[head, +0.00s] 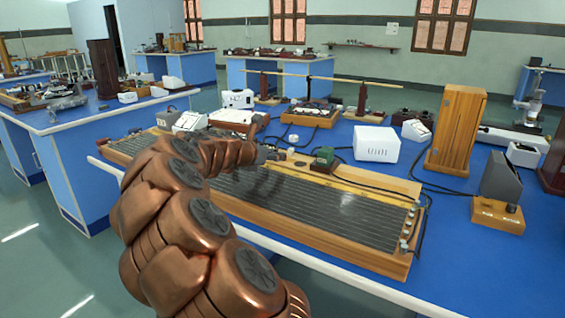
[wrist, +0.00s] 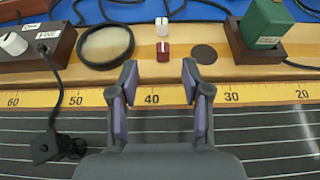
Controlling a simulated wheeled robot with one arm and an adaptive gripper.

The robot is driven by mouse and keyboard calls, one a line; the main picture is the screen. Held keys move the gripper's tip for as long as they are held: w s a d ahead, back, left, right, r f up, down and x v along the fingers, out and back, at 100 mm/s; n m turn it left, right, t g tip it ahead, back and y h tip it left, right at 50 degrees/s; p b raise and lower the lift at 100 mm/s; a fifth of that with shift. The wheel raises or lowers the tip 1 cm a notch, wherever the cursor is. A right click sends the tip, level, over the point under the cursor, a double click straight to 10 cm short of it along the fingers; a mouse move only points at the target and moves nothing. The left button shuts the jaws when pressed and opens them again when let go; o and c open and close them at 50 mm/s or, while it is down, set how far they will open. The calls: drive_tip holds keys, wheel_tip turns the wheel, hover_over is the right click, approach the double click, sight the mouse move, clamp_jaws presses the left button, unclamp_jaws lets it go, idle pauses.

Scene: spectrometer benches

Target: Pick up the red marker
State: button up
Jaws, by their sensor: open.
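The red marker (wrist: 163,51) shows in the wrist view as a small dark red block on the wooden strip of the long board, just above the yellow scale. A small white block (wrist: 162,27) stands right behind it. My gripper (wrist: 158,85) is open and empty, its two purple-padded fingers over the scale near the 40 mark. The red marker lies a little beyond the fingertips, roughly in line with the gap between them. In the head view my arm reaches over the board (head: 330,215); I cannot make out the red marker there.
A dark ring (wrist: 106,46) lies left of the marker, and a green block on a brown base (wrist: 262,28) stands to the right. A dark wooden box with a cable (wrist: 38,42) is at far left. A white box (head: 376,144) stands behind the board on the blue bench.

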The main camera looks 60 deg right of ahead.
sight(280, 163)
drive_tip(key=x, duration=0.2)
drive_tip(key=b+x, duration=0.1)
drive_tip(key=x, duration=0.1)
drive_tip(key=shift+s+d+f, duration=0.1)
drive_tip(key=shift+s+d, duration=0.1)
drive_tip(key=shift+d, duration=0.2)
drive_tip(key=shift+x, duration=0.9)
clamp_jaws()
